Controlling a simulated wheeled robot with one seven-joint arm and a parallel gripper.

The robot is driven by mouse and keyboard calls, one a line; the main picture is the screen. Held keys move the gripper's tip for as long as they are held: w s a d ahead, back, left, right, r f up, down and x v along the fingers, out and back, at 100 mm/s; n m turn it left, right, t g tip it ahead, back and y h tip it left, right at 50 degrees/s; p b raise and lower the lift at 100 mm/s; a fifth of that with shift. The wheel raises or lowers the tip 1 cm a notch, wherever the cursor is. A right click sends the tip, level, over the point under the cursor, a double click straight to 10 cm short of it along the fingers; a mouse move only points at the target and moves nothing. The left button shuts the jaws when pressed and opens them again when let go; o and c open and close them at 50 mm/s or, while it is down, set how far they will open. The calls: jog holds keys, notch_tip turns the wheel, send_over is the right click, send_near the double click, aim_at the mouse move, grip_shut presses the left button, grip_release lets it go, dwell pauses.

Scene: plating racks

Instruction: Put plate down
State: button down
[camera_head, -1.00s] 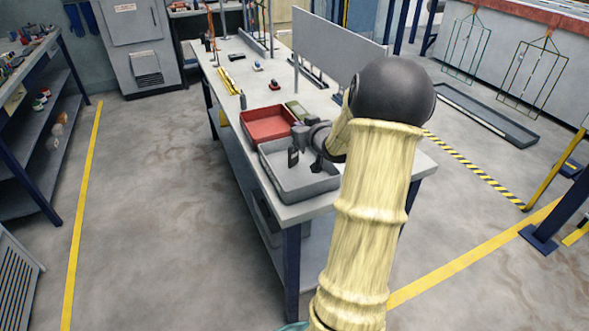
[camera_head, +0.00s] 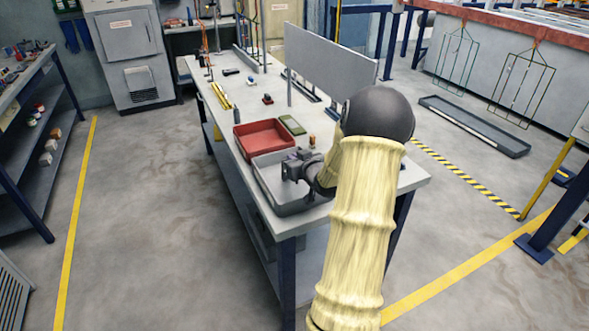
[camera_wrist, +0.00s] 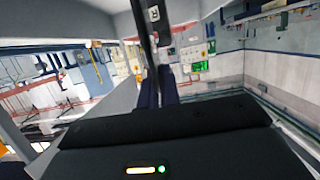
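My gripper (camera_head: 292,171) is low over the grey tray (camera_head: 283,209) at the near end of the workbench, pointing to the left. The frames do not clearly show whether its fingers are apart or together. In the wrist view a dark finger (camera_wrist: 148,30) with a small white mark stands upright at the top centre, above the black gripper body. I cannot make out a plate in either view; if one is in the tray or at the fingers, it is hidden or too small to tell.
A red tray (camera_head: 263,139) stands just behind the grey tray. A green item (camera_head: 292,124) and a small orange-brown item (camera_head: 312,141) lie nearby. A grey upright panel (camera_head: 330,62) stands farther back on the workbench (camera_head: 410,180). The floor to the left is clear.

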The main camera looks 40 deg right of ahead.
notch_tip(320, 180, down, 4)
jog(key=shift+w+r, duration=0.1)
jog(key=shift+r, duration=0.15)
jog(key=c, duration=2)
grip_release()
jog(key=o, duration=0.4)
